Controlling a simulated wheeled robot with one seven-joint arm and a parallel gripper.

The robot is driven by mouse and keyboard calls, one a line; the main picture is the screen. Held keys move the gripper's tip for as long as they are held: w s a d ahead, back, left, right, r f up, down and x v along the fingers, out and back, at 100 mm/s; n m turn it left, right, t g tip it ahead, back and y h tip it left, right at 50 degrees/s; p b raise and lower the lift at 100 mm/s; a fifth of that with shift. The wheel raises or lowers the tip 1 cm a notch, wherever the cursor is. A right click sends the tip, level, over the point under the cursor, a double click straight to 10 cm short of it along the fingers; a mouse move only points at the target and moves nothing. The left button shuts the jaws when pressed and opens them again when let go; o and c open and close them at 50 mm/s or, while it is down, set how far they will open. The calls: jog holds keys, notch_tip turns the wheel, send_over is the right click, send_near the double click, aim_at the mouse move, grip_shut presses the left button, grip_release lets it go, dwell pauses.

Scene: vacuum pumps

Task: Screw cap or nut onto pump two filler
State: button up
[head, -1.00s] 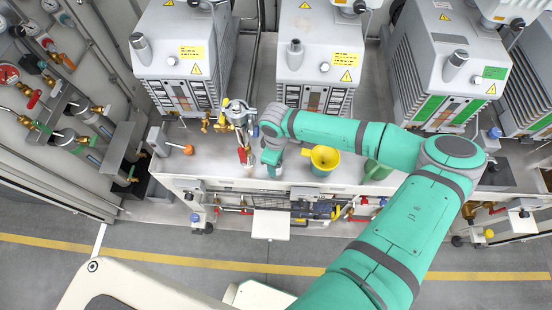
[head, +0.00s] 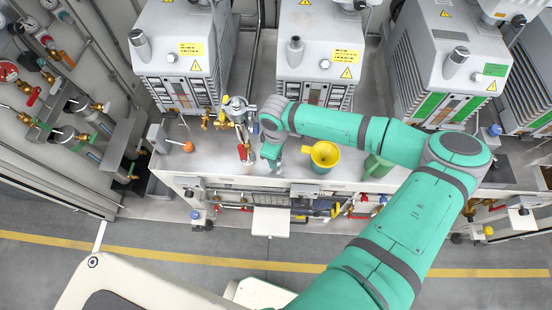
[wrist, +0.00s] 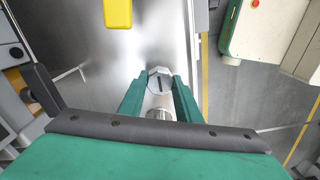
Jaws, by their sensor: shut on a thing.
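My gripper (wrist: 158,92) is shut on a silver hexagonal cap (wrist: 159,80) with a dark slot. A ribbed silver part sits between the green fingers, nearer the camera. In the head view my gripper (head: 272,164) hangs over the front of the metal bench, and the cap cannot be made out there. Behind it stands the middle grey pump (head: 318,60), which I take to be pump two. The gripper is apart from this pump.
A yellow funnel (head: 323,153) stands right of my gripper, beside a green container (head: 376,167). A metal fitting (head: 238,108) and a red-handled item (head: 244,152) are close on the left. Similar pumps stand either side. The bench (head: 215,165) has a small clear area at front left.

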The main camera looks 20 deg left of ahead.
jog(key=shift+r, duration=1.95)
jog(key=shift+w, duration=0.1)
